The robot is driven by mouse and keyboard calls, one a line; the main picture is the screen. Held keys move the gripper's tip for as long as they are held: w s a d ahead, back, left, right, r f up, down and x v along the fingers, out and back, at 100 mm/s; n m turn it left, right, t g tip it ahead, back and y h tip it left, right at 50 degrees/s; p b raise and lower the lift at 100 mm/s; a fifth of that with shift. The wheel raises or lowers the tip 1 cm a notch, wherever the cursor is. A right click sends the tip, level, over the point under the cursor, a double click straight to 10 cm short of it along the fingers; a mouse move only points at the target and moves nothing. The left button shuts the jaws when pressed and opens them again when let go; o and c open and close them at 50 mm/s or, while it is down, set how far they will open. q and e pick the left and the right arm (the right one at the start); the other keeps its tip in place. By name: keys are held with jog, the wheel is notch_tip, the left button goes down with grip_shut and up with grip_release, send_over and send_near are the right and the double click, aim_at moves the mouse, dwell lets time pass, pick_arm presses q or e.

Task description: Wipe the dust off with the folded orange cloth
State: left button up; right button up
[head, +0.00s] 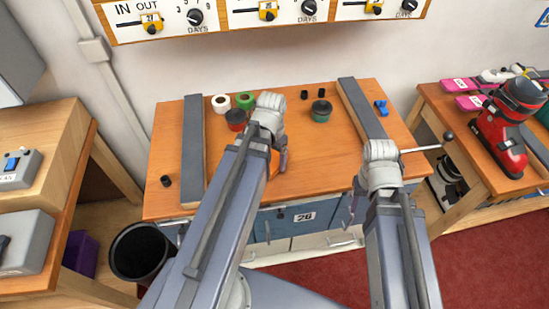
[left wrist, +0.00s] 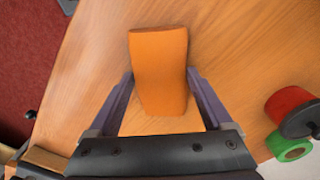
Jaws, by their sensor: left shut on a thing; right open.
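The folded orange cloth (left wrist: 158,70) is a thick block between the two fingers of my left gripper (left wrist: 159,78) in the left wrist view. The gripper is shut on it, just over the wooden bench top; I cannot tell whether the cloth touches the wood. In the head view the cloth (head: 274,163) is mostly hidden behind my left gripper (head: 280,160). My right gripper (head: 357,203) is open and empty by the bench's front right edge, partly hidden by its own arm. I cannot make out any dust on the bench.
The bench (head: 170,150) carries two dark grey-topped rails (head: 194,140) (head: 362,108). Red (head: 235,118), green (head: 245,100) and white (head: 221,103) rolls and a dark green tin (head: 321,111) stand toward the back. A black bin (head: 143,252) is at the front left.

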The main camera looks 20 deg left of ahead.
pick_arm(q)
jog(key=shift+s+a, duration=0.5)
jog(key=shift+a, duration=0.2)
jog(key=shift+s+a, duration=0.5)
jog(key=shift+a, duration=0.2)
notch_tip(320, 180, up, 6)
jog(key=p, duration=0.6)
notch_tip(320, 180, up, 3)
jog(key=p, duration=0.3)
jog(key=shift+w, duration=0.1)
